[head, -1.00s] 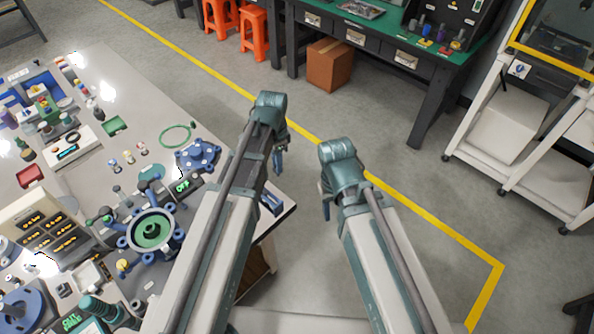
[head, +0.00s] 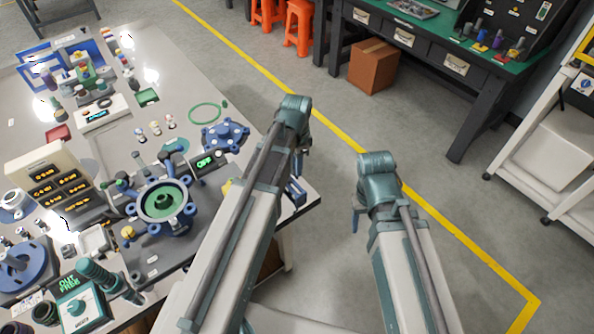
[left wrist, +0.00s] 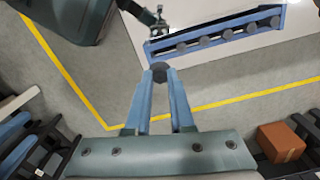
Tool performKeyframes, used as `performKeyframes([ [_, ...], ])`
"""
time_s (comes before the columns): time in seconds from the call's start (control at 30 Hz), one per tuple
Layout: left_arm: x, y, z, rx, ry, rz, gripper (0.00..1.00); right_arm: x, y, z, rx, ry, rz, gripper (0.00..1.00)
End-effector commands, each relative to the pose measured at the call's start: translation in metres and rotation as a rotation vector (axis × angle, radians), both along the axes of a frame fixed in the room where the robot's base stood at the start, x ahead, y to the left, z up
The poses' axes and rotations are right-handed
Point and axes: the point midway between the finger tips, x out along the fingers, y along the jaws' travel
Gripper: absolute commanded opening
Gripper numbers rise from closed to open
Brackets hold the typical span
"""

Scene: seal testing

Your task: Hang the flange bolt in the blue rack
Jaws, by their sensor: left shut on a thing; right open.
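The blue rack (head: 296,193) sits at the near right corner of the workbench in the head view, partly hidden by my left arm. In the left wrist view the rack (left wrist: 215,36) is a long blue strip with several round grey pieces along it. My left gripper (left wrist: 159,76) is shut on a dark grey piece, the flange bolt (left wrist: 159,69), of which only the head shows. The bolt appears just below the rack's left end; I cannot tell the height between them. In the head view my left gripper (head: 302,165) points down. My right gripper (head: 356,219) is open over the floor.
The workbench (head: 190,105) holds a round blue-and-green fixture (head: 163,203), a blue flange (head: 225,135) and several instruments. A cardboard box (head: 373,66) and a green-topped table (head: 450,40) stand beyond. Floor right of the bench is clear, with a yellow line.

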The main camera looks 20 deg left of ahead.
Motion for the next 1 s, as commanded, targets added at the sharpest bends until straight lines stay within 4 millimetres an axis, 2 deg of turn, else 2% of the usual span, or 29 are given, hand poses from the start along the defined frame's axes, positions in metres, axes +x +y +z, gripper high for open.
performKeyframes([
  [0.17, 0.000, 0.000, -0.006, 0.000, 0.000, -0.001, 0.00, 0.000, 0.000, -0.006, 0.000, 0.000, 0.000, 0.60],
  [0.6, 0.000, 0.000, -0.040, 0.000, 0.000, -0.001, 0.00, 0.000, 0.000, -0.040, 0.000, 0.000, 0.000, 0.60],
  [1.0, 0.000, 0.000, -0.040, 0.000, 0.000, -0.001, 0.00, 0.000, 0.000, -0.040, 0.000, 0.000, 0.000, 0.60],
])
